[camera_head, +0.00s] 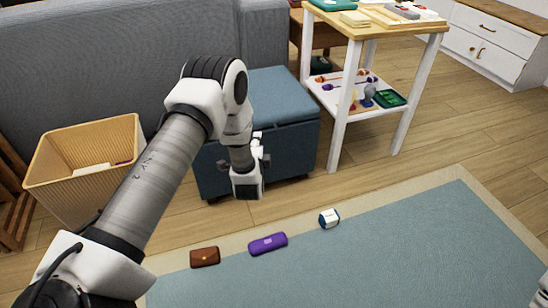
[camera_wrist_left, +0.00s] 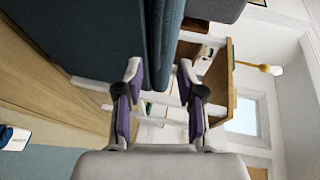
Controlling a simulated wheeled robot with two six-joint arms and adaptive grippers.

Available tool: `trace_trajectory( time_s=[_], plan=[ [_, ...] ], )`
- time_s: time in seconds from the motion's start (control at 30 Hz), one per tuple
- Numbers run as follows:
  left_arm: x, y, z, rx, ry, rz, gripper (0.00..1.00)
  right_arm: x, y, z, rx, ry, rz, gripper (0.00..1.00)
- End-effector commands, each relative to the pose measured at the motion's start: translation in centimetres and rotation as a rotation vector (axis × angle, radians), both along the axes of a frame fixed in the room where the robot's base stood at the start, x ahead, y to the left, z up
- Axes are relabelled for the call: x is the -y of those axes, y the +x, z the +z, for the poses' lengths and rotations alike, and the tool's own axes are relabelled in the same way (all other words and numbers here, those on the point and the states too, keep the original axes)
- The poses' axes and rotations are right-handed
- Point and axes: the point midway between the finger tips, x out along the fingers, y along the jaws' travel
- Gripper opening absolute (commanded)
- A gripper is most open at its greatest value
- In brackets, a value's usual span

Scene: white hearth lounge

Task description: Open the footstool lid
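The footstool (camera_head: 300,150) is a blue-grey fabric box standing against the sofa. Its padded lid (camera_head: 280,92) lies flat and looks closed. In the left wrist view, turned on its side, the lid's edge (camera_wrist_left: 165,40) shows between the fingers and the footstool body (camera_wrist_left: 95,40) lies left of it. My left gripper (camera_head: 259,152) is in front of the footstool, just below the lid's front edge. Its fingers are apart with nothing clamped; I cannot tell whether they touch the lid. My forearm hides part of the footstool's left side.
A wicker basket (camera_head: 90,150) stands left of the footstool. A white-legged shelf cart (camera_head: 340,125) stands close on its right. On the rug (camera_head: 400,250) lie a brown case (camera_head: 205,257), a purple case (camera_head: 268,243) and a small white-blue box (camera_head: 329,219). The sofa (camera_head: 110,60) is behind.

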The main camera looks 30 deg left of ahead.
Motion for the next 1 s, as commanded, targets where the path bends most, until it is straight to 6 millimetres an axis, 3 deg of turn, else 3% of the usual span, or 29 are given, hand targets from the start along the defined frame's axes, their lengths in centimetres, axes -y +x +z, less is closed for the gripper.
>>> trace_trajectory(
  time_s=[0.03, 0.17, 0.5, 0.83, 0.87, 0.97, 1.0],
  plan=[
    [0.0, 0.1, -1.2, 0.004, 0.000, 0.001, 0.38, 0.0, 0.0, -1.4, 0.001, 0.000, 0.000, 0.40],
    [-0.3, 0.7, -1.1, 0.008, 0.000, 0.000, 0.38, 0.0, 0.1, -1.6, 0.002, 0.000, 0.000, 0.40],
    [-2.9, 5.9, -2.4, 0.006, -0.001, 0.001, 0.38, 0.1, 0.2, -4.9, 0.005, 0.000, -0.005, 0.40],
    [-3.4, 7.0, -2.2, 0.003, -0.002, 0.000, 0.38, 0.1, 0.2, -5.0, 0.006, -0.001, -0.007, 0.40],
    [-3.4, 7.0, -2.2, 0.003, -0.002, 0.000, 0.34, 0.1, 0.2, -5.0, 0.006, -0.001, -0.007, 0.40],
    [-3.4, 7.0, -2.2, 0.003, -0.002, 0.000, 0.00, 0.1, 0.2, -5.0, 0.006, -0.001, -0.006, 0.40],
    [-3.4, 7.0, -2.2, 0.003, -0.002, 0.000, 0.00, 0.1, 0.2, -5.0, 0.006, -0.001, -0.006, 0.40]
  ],
)
